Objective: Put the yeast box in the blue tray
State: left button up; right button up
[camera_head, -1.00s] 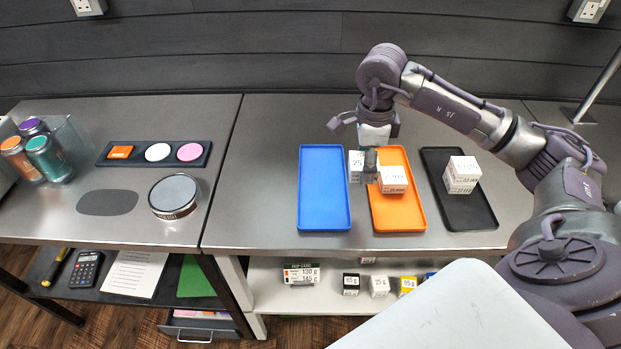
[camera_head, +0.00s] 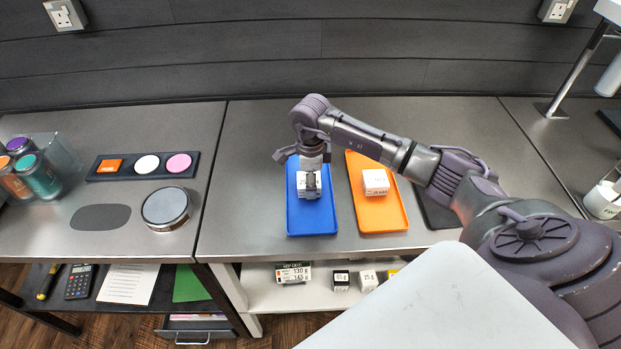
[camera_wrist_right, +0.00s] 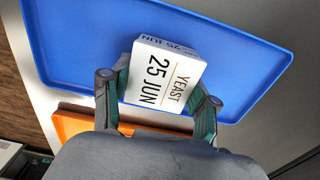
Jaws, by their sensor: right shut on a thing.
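The yeast box (camera_head: 303,186) is white, and in the right wrist view the box (camera_wrist_right: 165,75) reads "YEAST 25 JUN". My right gripper (camera_head: 311,184) is shut on it, with one finger on each side, and the wrist view shows the same grip (camera_wrist_right: 160,95). The box is over the blue tray (camera_head: 312,223), in its middle part. The blue tray also fills much of the wrist view (camera_wrist_right: 80,40). I cannot tell whether the box touches the tray floor. My left gripper is not in view.
An orange tray (camera_head: 384,216) with another white box (camera_head: 376,182) lies just right of the blue tray. A black tray (camera_head: 436,212) beyond it is partly hidden by my right arm. A round tin (camera_head: 166,207) stands on the left counter. The counter left of the blue tray is clear.

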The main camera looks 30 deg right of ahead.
jog(key=shift+f, duration=0.2)
jog(key=o, duration=1.2)
jog(key=shift+r, duration=0.1)
jog(key=shift+r, duration=0.25)
notch_tip(320, 180, up, 12)
jog(key=b, duration=0.3)
jog(key=shift+b, duration=0.3)
jog(key=shift+f, duration=0.15)
